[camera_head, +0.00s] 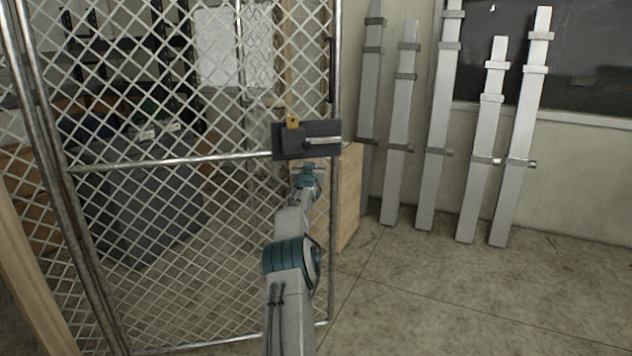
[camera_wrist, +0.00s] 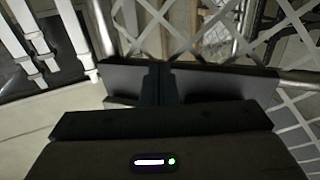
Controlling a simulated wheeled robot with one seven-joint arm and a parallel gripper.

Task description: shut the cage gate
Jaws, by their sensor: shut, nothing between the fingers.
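The cage gate (camera_head: 185,158) is a wire-mesh panel in a metal tube frame, filling the left half of the head view. Its right upright stands apart from any visible post, so it looks open.
Behind the mesh are a grey bin (camera_head: 145,205) and shelves with boxes. A wooden box (camera_head: 348,205) stands just right of the gate's edge. Several tall pale metal posts (camera_head: 435,120) lean on the back wall. The concrete floor (camera_head: 440,290) at the right front is clear.

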